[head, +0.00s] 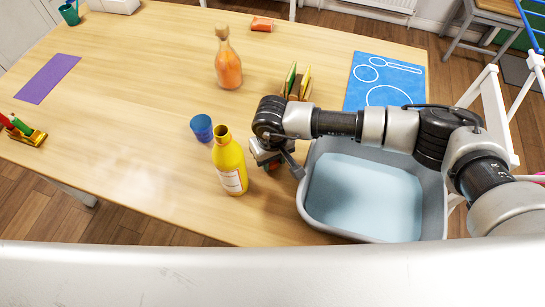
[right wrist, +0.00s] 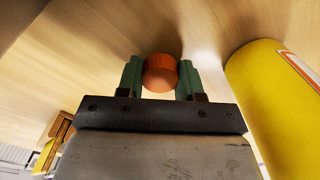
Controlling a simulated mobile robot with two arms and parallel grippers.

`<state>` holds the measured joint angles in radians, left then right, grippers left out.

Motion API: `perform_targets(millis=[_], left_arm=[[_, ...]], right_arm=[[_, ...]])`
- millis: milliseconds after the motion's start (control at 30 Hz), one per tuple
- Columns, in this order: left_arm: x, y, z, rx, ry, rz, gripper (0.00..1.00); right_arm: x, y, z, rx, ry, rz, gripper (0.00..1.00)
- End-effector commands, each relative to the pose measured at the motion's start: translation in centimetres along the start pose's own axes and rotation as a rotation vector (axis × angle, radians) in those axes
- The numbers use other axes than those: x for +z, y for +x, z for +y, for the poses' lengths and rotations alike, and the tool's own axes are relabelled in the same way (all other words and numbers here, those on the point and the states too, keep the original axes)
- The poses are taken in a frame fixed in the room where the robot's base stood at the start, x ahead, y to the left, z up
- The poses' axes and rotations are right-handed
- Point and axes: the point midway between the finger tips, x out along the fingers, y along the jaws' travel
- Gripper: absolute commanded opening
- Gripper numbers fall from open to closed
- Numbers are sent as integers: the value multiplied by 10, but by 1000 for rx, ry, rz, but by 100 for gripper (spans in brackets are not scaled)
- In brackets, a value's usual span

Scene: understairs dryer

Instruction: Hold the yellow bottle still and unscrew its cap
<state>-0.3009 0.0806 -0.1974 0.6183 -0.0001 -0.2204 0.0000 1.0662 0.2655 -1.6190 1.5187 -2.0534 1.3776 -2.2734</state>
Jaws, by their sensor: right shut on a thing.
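The yellow bottle (head: 230,167) stands upright on the table near its front edge. Its mouth is open and bare, with no cap on it. In the right wrist view the bottle (right wrist: 280,110) is at the right, apart from the fingers. My right gripper (right wrist: 160,75) is shut on an orange-red cap (right wrist: 160,72), held between its green fingertips. In the head view this gripper (head: 271,164) is just right of the bottle, and the cap is mostly hidden by it. I cannot tell how high the cap is above the table. My left gripper is not in view.
A blue cup (head: 202,127) stands close behind the bottle's left side. A grey basin (head: 374,237) is to the right, under my right arm. An orange bottle (head: 228,66) and a wooden rack (head: 297,82) stand farther back. The table's left middle is clear.

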Motion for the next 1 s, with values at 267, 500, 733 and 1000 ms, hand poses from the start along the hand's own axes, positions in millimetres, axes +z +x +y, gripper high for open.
perform_targets(millis=[267, 500, 733, 1000], left_arm=[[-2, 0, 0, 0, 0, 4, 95], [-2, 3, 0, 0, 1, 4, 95], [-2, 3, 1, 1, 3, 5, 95], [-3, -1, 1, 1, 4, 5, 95]], right_arm=[[0, 6, 0, 0, 0, 1, 8], [0, 8, 0, 0, 1, 1, 47], [0, 8, 0, 0, 1, 1, 62], [-1, 0, 0, 0, 1, 3, 62]])
